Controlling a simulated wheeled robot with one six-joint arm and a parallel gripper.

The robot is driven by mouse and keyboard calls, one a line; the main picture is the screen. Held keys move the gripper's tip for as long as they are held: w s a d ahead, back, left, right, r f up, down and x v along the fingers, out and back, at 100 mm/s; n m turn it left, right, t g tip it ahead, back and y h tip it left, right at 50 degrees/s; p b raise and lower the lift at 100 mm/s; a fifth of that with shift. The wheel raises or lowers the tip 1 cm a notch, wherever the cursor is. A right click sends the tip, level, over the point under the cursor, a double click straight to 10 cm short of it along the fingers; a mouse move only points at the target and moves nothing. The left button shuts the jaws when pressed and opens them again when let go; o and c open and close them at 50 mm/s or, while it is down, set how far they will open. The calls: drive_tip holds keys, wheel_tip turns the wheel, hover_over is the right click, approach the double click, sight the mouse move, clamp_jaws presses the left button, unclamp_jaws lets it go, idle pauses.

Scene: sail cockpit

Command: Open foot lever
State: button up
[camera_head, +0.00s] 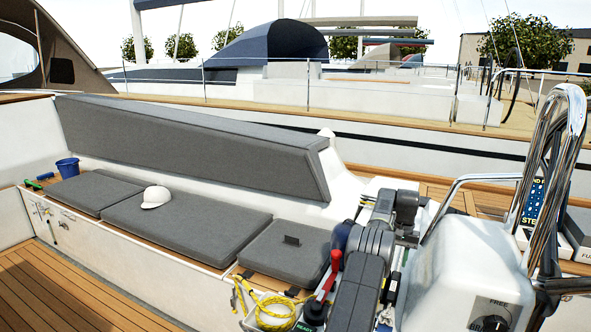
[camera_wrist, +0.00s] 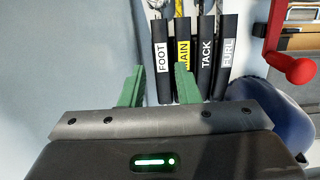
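The foot lever (camera_wrist: 162,58) is a black handle with a white FOOT label, in the wrist view at top centre. To its right stand the yellow-labelled MAIN lever (camera_wrist: 184,48), the TACK lever (camera_wrist: 205,56) and the FURL lever (camera_wrist: 227,55). My gripper (camera_wrist: 158,80) is open, with two green fingers apart. The foot lever's lower part shows between them, nearer the right finger. The right fingertip overlaps the lower MAIN lever in the picture. Nothing is clasped; I cannot tell whether a finger touches a lever. In the head view my arm hides the gripper and most of the lever area.
In the wrist view a red ball knob (camera_wrist: 300,71) and a dark blue rounded object (camera_wrist: 268,128) lie to the right. In the head view a white pedestal (camera_head: 450,265) with steel rails is right of my arm; a yellow rope (camera_head: 275,308) lies left. A pale wall fills the wrist view's left.

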approach(391, 297)
drive_tip(key=shift+w+d+f, duration=0.3)
drive_tip(key=shift+w+f, duration=0.5)
drive_tip(key=shift+f, duration=0.05)
drive_tip(key=shift+s+a+f+t, duration=0.1)
drive_tip(key=shift+s+f+t, duration=0.05)
drive_tip(key=shift+s+t, duration=0.15)
drive_tip(key=shift+s+a+f+t+h+b, duration=0.2)
drive_tip(key=shift+s+f+t+h+b, duration=0.2)
drive_tip(key=shift+f+b, duration=0.4)
drive_tip(key=shift+s+a+f+t+h+b, duration=0.25)
drive_tip(key=shift+f+t+b, duration=0.25)
drive_tip(key=shift+b, duration=0.5)
drive_tip(key=f+t+b, duration=0.1)
drive_tip(key=s+f+t+h+b, duration=0.1)
drive_tip(key=f+t+b, duration=0.1)
drive_tip(key=b, duration=0.1)
drive_tip(key=shift+s+a+f, duration=0.25)
drive_tip(key=shift+f, duration=0.05)
drive_tip(key=shift+v, duration=1.2)
